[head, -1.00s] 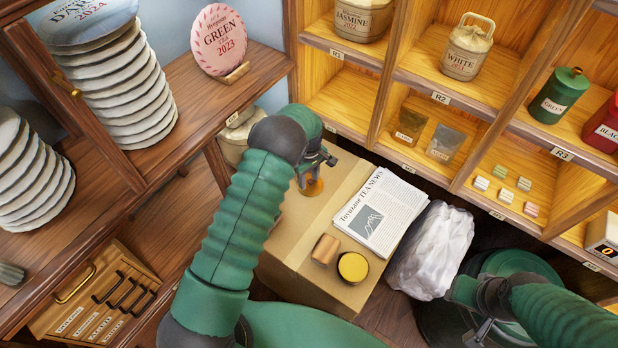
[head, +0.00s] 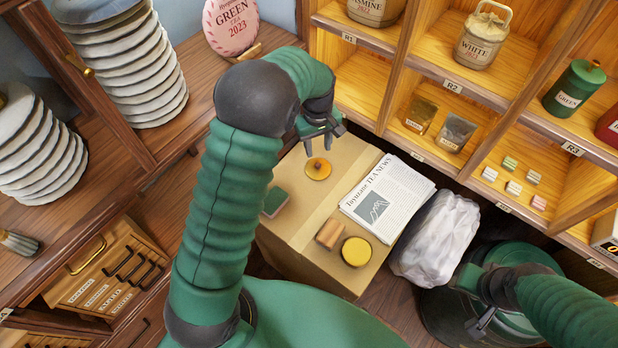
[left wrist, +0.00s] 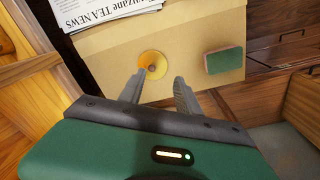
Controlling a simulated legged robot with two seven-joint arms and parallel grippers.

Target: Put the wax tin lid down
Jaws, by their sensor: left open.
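The wax tin lid (head: 318,169) is a round yellow-orange disc with a small knob. It lies flat, knob up, on the cardboard box (head: 300,215), and shows in the left wrist view (left wrist: 152,65) just beyond the fingertips. My left gripper (head: 322,146) is open and empty, above and behind the lid, apart from it; its two spread fingers (left wrist: 158,90) show in the left wrist view. The open wax tin (head: 356,251), with yellow wax inside, stands near the box's front edge. My right gripper (head: 480,322) hangs at the lower right, its jaws unclear.
A white crumpled bag (head: 436,235) stands right of the box. Shelves rise behind; a cabinet with stacked tea cakes (head: 140,70) is at left.

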